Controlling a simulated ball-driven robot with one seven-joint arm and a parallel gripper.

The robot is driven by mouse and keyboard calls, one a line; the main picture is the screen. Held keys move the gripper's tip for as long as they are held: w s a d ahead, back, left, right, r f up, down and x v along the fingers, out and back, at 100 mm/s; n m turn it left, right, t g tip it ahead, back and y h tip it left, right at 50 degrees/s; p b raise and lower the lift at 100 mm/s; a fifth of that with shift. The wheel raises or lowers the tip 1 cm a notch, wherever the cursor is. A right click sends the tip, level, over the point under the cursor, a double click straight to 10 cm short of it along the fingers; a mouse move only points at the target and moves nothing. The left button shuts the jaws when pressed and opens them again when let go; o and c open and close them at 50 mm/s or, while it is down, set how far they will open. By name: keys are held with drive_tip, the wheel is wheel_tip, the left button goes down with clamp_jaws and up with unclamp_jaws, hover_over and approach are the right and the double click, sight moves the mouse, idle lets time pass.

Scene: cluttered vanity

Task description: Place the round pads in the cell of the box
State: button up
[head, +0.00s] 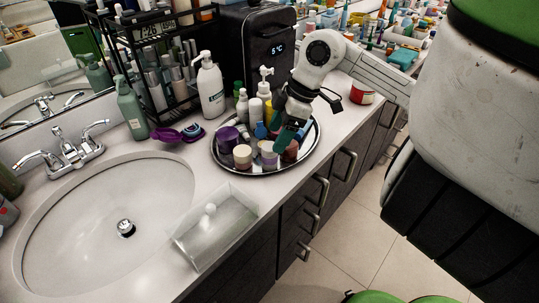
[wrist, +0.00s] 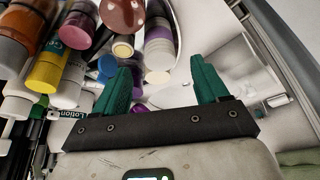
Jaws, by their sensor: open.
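A clear, shallow box (head: 215,229) sits on the counter at the front edge, right of the sink. Pale round, disc-like items (head: 268,152) stand among bottles on the round tray (head: 258,172); I cannot tell for sure which are the pads. A white and purple round stack (wrist: 158,55) shows in the wrist view between and beyond the fingers. My gripper (head: 285,137) is over the tray's right part. Its green fingers (wrist: 162,88) are spread, with nothing held between them.
A white pump bottle (head: 210,85), a green bottle (head: 131,108) and a black rack (head: 160,60) stand behind. A red tin (head: 362,92) is at the right. Bottles crowd the tray. Bare counter lies between the tray and the box.

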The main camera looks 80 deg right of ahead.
sight(271, 146)
drive_tip(key=shift+x, duration=1.75)
drive_tip(key=c, duration=1.2)
drive_tip(key=shift+r, duration=0.1)
wheel_tip(271, 146, up, 10)
drive_tip(key=shift+f, duration=0.15)
